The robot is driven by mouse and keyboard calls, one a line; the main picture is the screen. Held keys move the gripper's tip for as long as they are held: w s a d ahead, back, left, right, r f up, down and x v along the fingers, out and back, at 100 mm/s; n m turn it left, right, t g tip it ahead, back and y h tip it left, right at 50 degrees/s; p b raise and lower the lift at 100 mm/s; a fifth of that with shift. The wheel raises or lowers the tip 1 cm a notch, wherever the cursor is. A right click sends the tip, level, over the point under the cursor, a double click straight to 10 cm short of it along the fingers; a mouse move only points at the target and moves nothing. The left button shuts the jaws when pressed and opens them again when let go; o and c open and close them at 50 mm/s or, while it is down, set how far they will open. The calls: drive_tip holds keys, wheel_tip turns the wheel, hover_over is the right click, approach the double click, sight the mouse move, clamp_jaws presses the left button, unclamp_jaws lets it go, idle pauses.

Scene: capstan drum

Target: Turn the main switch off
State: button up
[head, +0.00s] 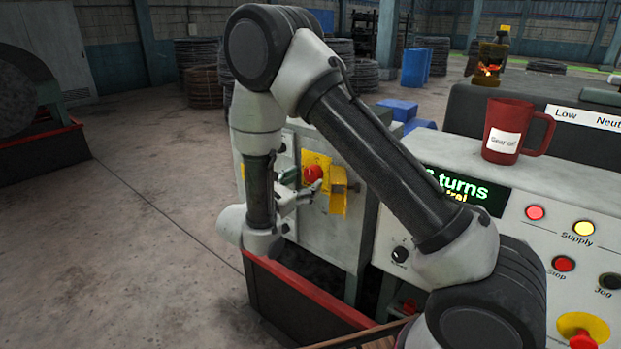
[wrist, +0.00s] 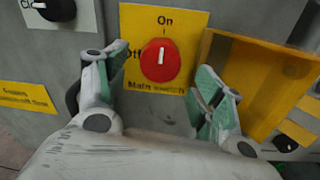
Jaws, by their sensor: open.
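The main switch is a round red knob (wrist: 160,60) on a yellow plate (wrist: 190,22) marked On at the top, Off at the left and Main switch below. Its white mark stands upright, toward On. In the head view the red knob (head: 313,173) shows on the grey cabinet's face. My gripper (wrist: 165,70) is open, its green-padded fingers apart on the left and right of the knob. I cannot tell whether either finger touches it. In the head view my gripper (head: 298,187) is at the plate, partly hidden by my arm.
A yellow flap (wrist: 245,85) stands out to the right of the switch. A black knob (wrist: 55,8) is at upper left. In the head view, a red mug (head: 507,130) stands on the console, which has several buttons and a turns display (head: 470,190). Floor at left is clear.

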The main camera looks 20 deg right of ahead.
sight(310, 178)
drive_tip(key=shift+x, duration=1.75)
drive_tip(key=c, duration=1)
drive_tip(key=shift+s, duration=0.1)
